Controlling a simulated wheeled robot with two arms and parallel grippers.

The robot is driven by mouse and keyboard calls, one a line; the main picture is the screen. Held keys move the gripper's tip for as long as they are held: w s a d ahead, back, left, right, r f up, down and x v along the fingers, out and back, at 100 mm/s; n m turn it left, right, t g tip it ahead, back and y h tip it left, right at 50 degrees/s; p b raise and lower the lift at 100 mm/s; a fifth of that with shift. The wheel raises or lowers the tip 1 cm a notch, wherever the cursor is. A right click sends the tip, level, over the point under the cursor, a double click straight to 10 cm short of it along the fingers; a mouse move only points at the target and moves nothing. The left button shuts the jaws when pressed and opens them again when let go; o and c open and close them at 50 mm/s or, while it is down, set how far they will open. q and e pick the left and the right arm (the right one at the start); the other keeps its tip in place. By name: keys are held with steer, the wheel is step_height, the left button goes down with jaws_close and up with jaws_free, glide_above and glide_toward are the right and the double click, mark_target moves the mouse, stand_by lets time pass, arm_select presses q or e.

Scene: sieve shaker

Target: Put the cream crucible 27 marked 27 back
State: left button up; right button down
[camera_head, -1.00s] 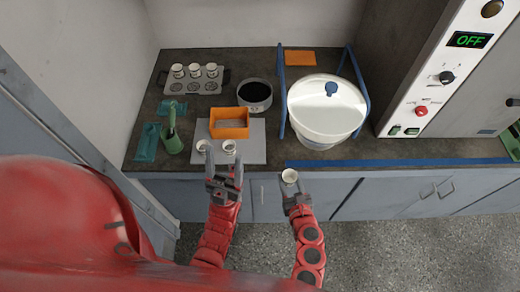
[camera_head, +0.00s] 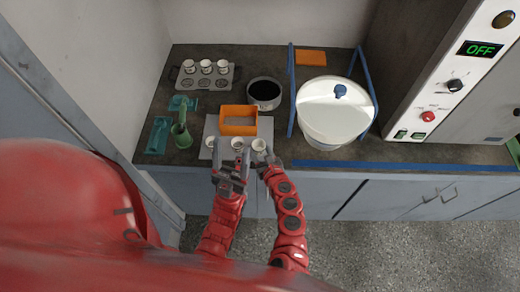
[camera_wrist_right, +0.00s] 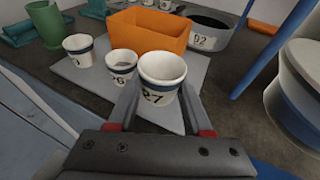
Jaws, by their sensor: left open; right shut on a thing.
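The cream crucible 27 (camera_wrist_right: 162,76), with a dark band and the mark 27, is upright between the fingers of my right gripper (camera_wrist_right: 160,100), which is shut on it. In the head view the crucible (camera_head: 259,145) is at the right front part of the grey board (camera_head: 266,128), and I cannot tell whether it touches the board. Two other crucibles stand to its left, a middle one (camera_head: 237,143) and a left one (camera_head: 210,142). My left gripper (camera_head: 231,168) is open and empty in front of the board's edge.
An orange bin (camera_head: 238,121) sits behind the crucibles. A rack (camera_head: 205,77) with several cups stands at the back left. A black-filled pan (camera_head: 264,93), a white bucket (camera_head: 337,115) and a green holder (camera_head: 181,136) are nearby.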

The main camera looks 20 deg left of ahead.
steer(key=shift+w+a+f, duration=0.1)
steer(key=shift+w, duration=0.4)
steer(key=shift+w+a+f, duration=0.1)
steer(key=shift+w, duration=0.4)
steer(key=shift+w+f+b, duration=0.1)
steer(key=shift+f+b, duration=0.1)
steer(key=shift+b, duration=0.1)
step_height(320, 180, down, 3)
steer(key=b, duration=0.3)
steer(key=shift+f, duration=0.15)
steer(key=shift+c, duration=1.6)
jaws_free()
